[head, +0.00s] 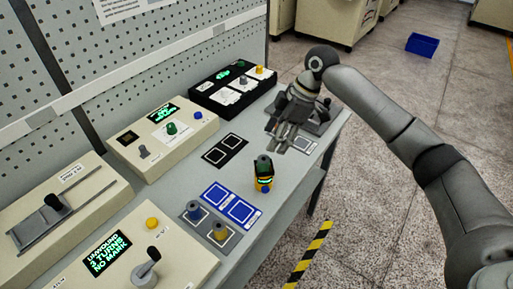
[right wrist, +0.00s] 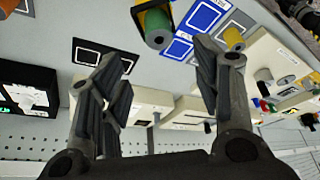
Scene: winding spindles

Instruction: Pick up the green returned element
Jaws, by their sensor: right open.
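A small green piece (head: 171,128) stands on the white plate of the middle beige box in the head view. I cannot tell which is the returned element. My right gripper (head: 277,140) is open and empty above the bench, behind the handheld unit; its spread fingers (right wrist: 160,75) also show in the right wrist view.
A grey spindle (head: 194,209) and an orange-yellow one (head: 220,231) stand on the near mat. A black box (head: 232,86) stands at the back. Beige boxes line the left side. A black-framed mat (head: 224,150) lies empty.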

